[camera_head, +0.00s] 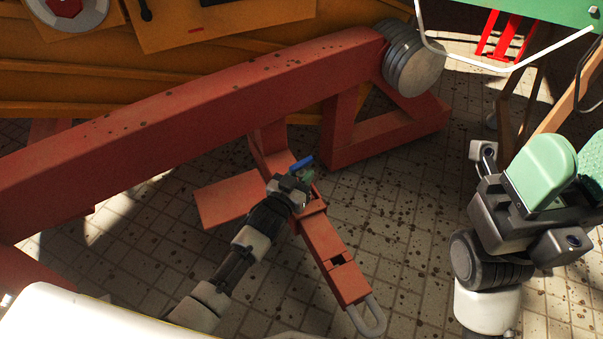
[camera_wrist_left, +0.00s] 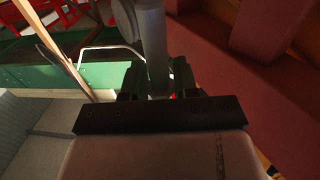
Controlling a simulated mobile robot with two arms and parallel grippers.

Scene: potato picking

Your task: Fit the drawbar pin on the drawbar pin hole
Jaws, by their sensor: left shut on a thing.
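My left gripper (camera_head: 303,174) is above the upper part of the red drawbar (camera_head: 322,238). In the left wrist view its fingers (camera_wrist_left: 158,80) are shut on a grey cylindrical pin (camera_wrist_left: 155,45). In the head view the pin is hard to make out; a small blue piece (camera_head: 301,163) shows at the gripper, and I cannot tell what it is. The square drawbar pin hole (camera_head: 338,259) is dark and uncovered, farther down the drawbar, apart from the gripper. A metal loop (camera_head: 369,318) is at the drawbar's end. My right gripper (camera_head: 570,170) is open at the right edge, its green pads apart.
A large red beam (camera_head: 200,104) crosses behind the drawbar, with round grey plates (camera_head: 414,62) at its end. An orange machine body (camera_head: 180,75) stands behind it. A green frame (camera_head: 540,10) with a pale rail is at upper right. The tiled floor (camera_head: 410,220) is clear beside the drawbar.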

